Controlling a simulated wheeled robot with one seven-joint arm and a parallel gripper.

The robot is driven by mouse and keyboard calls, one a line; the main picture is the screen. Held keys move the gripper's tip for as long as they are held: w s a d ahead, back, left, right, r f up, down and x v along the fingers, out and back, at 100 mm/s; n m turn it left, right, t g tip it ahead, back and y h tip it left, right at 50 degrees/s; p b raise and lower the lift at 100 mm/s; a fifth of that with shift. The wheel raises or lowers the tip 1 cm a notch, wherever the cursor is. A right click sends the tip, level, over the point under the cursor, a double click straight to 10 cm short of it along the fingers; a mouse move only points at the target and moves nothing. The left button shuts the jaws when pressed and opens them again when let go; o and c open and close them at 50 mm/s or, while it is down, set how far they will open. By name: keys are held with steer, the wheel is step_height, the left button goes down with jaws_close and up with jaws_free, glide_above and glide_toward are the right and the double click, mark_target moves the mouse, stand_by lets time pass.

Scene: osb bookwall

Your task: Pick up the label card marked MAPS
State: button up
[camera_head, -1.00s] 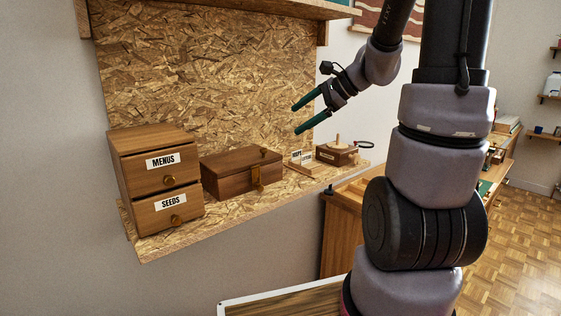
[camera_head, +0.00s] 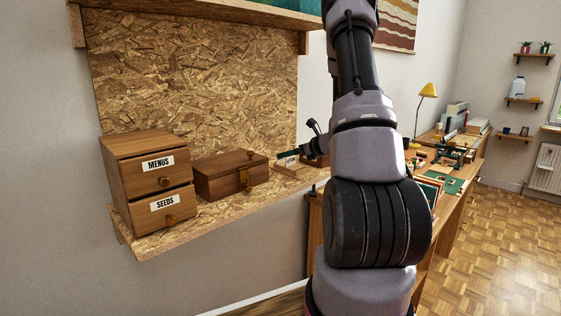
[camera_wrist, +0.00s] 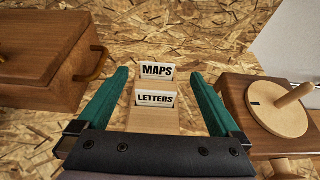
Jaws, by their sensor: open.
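The MAPS label card (camera_wrist: 157,70) is white with black letters and stands upright at the far end of a small wooden holder (camera_wrist: 155,118) in the wrist view. A second card marked LETTERS (camera_wrist: 155,98) stands in front of it, nearer my gripper. My gripper (camera_wrist: 160,85) is open, its green fingers on either side of the holder with gaps between. Nothing is held. In the head view my gripper (camera_head: 287,153) is at the cards on the shelf, and my arm hides much of that area.
A wooden box with a handle (camera_wrist: 45,45) stands left of the holder, and a box with a round wooden lid and peg (camera_wrist: 270,110) stands close on the right. A drawer unit marked MENUS and SEEDS (camera_head: 150,180) sits at the shelf's left end. The OSB back wall (camera_head: 190,80) rises behind.

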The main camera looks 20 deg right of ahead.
mark_target(281, 159)
steer(key=shift+x, duration=2.75)
steer(key=shift+a+r, duration=0.2)
steer(key=c, duration=1.4)
